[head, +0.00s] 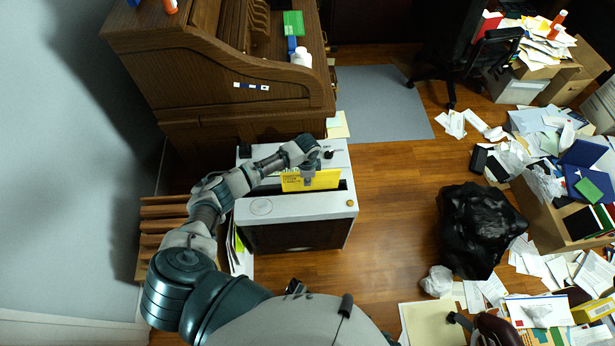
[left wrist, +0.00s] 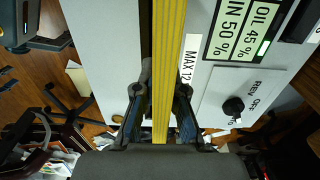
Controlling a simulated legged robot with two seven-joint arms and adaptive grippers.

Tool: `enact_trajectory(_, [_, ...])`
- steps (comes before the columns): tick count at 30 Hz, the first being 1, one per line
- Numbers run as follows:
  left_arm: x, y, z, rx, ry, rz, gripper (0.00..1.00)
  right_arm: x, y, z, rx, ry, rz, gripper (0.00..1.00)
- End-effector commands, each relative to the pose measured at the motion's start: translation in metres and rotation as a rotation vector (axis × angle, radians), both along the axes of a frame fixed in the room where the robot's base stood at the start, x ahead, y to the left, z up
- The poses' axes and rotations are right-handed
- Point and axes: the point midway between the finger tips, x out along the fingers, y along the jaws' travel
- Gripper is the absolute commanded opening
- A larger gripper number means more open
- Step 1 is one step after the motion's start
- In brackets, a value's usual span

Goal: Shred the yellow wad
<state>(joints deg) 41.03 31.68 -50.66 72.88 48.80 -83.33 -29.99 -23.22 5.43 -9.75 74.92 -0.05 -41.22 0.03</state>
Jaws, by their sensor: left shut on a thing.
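The yellow wad (head: 322,181) is a flat, thick stack held upright over the dark slot of the shredder (head: 300,209). In the left wrist view the wad (left wrist: 167,50) is seen edge-on as a layered yellow strip along the slot. My left gripper (head: 309,174) is shut on the wad from above, and its two fingers (left wrist: 160,112) press its sides. How deep the wad's lower edge sits in the slot is hidden. My right gripper does not show.
A wooden roll-top desk (head: 215,65) stands behind the shredder. A black bag (head: 480,230) lies on the floor at right, near boxes and scattered papers. A wooden rack (head: 160,225) stands at left. The floor (head: 395,190) right of the shredder is clear.

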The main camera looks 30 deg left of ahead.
Motion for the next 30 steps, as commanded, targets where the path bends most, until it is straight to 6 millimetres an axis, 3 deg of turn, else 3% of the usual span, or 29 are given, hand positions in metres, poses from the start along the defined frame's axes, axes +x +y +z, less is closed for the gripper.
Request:
enact_trajectory(11, [0.0, 0.0, -0.002, 0.0, 0.0, 0.0, 0.0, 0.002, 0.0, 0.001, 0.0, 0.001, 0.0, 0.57])
enact_trajectory(12, [0.0, 0.0, -0.002, 0.0, 0.0, 0.0, 0.19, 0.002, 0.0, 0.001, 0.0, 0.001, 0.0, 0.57])
enact_trajectory(15, [0.0, 0.0, -0.002, 0.0, 0.0, 0.0, 0.39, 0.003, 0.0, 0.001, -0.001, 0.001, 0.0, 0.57])
enact_trajectory(25, [0.001, 0.0, 0.001, 0.0, -0.001, -0.001, 0.39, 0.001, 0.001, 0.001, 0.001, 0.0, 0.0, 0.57])
enact_trajectory(30, [0.001, 0.001, 0.026, 0.0, -0.004, -0.002, 0.39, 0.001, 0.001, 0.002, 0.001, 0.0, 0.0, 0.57])
